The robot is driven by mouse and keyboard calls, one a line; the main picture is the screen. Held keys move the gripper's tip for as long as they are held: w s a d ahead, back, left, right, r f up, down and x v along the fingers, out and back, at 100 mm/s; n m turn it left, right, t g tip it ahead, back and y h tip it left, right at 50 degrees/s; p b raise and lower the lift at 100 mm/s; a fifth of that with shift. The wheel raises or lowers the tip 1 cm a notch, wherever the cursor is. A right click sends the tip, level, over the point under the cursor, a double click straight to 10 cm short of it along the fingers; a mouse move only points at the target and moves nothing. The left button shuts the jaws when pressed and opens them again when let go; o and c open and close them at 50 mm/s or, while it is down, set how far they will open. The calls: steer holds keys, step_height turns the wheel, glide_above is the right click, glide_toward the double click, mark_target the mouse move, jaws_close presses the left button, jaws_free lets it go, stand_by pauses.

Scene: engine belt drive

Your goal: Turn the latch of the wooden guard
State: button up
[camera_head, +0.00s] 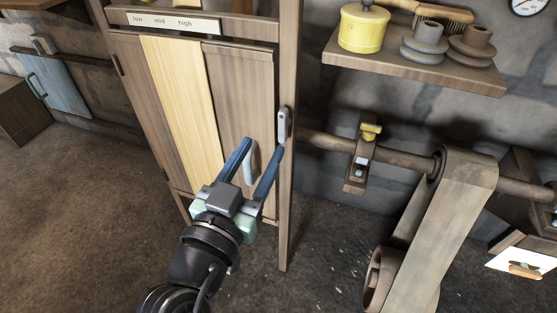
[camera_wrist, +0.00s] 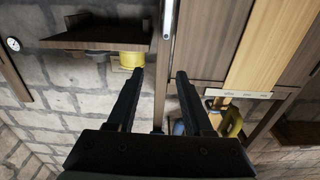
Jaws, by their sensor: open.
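The wooden guard (camera_head: 239,90) is a panel of brown boards with one pale board. Its latch (camera_head: 284,125), a small light-grey piece, sits upright on the post at the guard's right edge. The latch also shows at the top of the wrist view (camera_wrist: 168,17), beyond the fingertips. My gripper (camera_head: 260,150) is open and empty, with two long blue fingers in front of the guard's lower right. The right fingertip appears just below the latch; contact cannot be told. A grey handle (camera_head: 250,165) shows between the fingers in the head view.
A shelf (camera_head: 420,75) at the upper right holds a yellow pot (camera_head: 363,28), grey and brown pulleys and a brush. A horizontal shaft (camera_head: 405,158) runs right from the post to a belt drive (camera_head: 440,225). A low-mid-high label strip (camera_head: 172,24) sits above the guard.

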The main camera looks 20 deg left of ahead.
steer(key=b, duration=0.1)
glide_toward(281, 129)
steer(key=w, duration=0.2)
steer(key=w+b, duration=0.1)
steer(key=w, duration=0.5)
steer(key=shift+w+d+r, duration=0.1)
steer(key=shift+d+r, duration=0.05)
steer(key=shift+r, duration=0.15)
jaws_close()
